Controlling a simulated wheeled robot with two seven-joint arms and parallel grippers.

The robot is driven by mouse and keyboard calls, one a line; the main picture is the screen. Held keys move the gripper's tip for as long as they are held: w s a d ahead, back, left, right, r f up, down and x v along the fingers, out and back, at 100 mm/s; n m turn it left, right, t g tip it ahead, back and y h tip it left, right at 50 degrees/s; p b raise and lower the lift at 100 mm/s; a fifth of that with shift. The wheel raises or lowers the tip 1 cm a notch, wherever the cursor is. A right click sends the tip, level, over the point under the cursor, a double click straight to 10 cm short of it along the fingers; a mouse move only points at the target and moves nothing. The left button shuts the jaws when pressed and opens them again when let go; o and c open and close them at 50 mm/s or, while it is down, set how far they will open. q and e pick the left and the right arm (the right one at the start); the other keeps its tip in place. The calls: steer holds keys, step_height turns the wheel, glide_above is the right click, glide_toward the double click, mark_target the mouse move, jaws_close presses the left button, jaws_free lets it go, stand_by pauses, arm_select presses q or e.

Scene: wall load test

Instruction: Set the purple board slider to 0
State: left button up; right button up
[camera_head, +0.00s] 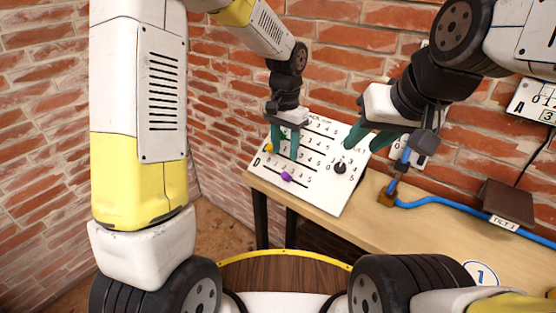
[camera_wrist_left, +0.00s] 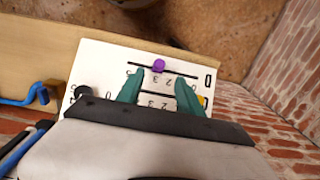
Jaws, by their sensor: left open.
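The white slider board (camera_head: 322,183) stands tilted on the workbench against the brick wall. Its purple slider knob (camera_head: 287,177) sits on the lowest track, around the middle of the 0 to 5 scale, near 2 or 3. In the left wrist view the purple knob (camera_wrist_left: 158,65) shows just beyond my fingertips, roughly between them. My left gripper (camera_head: 284,148) is open and empty over the board, with its teal fingers apart. My right gripper (camera_head: 357,140) is by the board's right side, near a black dial; its finger gap is unclear.
A yellow knob (camera_head: 269,148) sits on a higher track at the board's left. The black dial (camera_head: 340,168) is on the right part. A blue cable (camera_head: 440,201) and a brown box (camera_head: 508,202) lie on the workbench (camera_head: 383,228). The brick wall is close at the left.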

mark_target(285, 173)
arm_select(q)
step_height(285, 173, down, 8)
steer(key=shift+f, duration=0.1)
stand_by(0.4)
jaws_close()
stand_by(1.3)
